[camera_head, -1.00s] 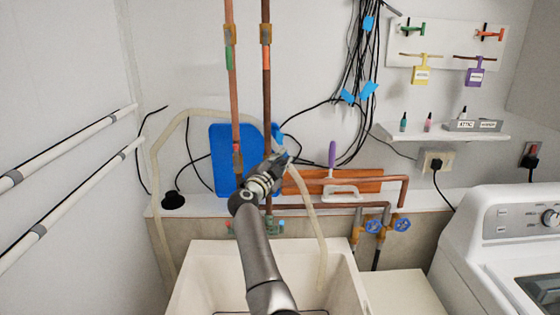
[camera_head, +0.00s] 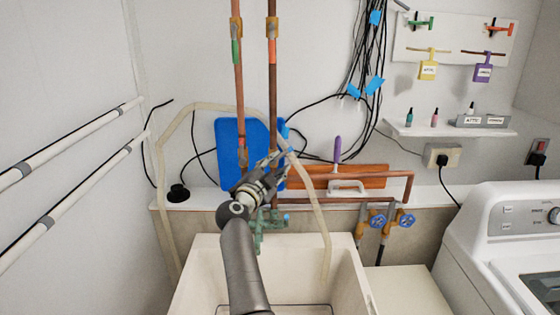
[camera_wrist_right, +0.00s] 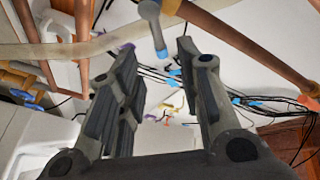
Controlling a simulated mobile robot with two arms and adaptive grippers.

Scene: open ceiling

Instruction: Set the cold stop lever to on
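The cold stop lever shows in the right wrist view as a grey arm with a blue end (camera_wrist_right: 153,28). It lies ahead of and between my finger tips, with no clear contact. In the head view a small blue piece (camera_head: 285,132) beside the right copper pipe (camera_head: 272,100) seems to be its end; the rest is mostly hidden by my gripper. My right gripper (camera_head: 275,160) is in front of the pipe's lower part, just below that piece. In the wrist view its fingers (camera_wrist_right: 155,65) are spread and empty. My left gripper is not in view.
A second copper pipe (camera_head: 239,90) runs close on the left, before a blue board (camera_head: 230,140). A pale hose (camera_head: 318,215) hangs into the sink (camera_head: 205,265). A green tap (camera_head: 262,232) is below my gripper. Blue-handled valves (camera_head: 403,220) stand at the right.

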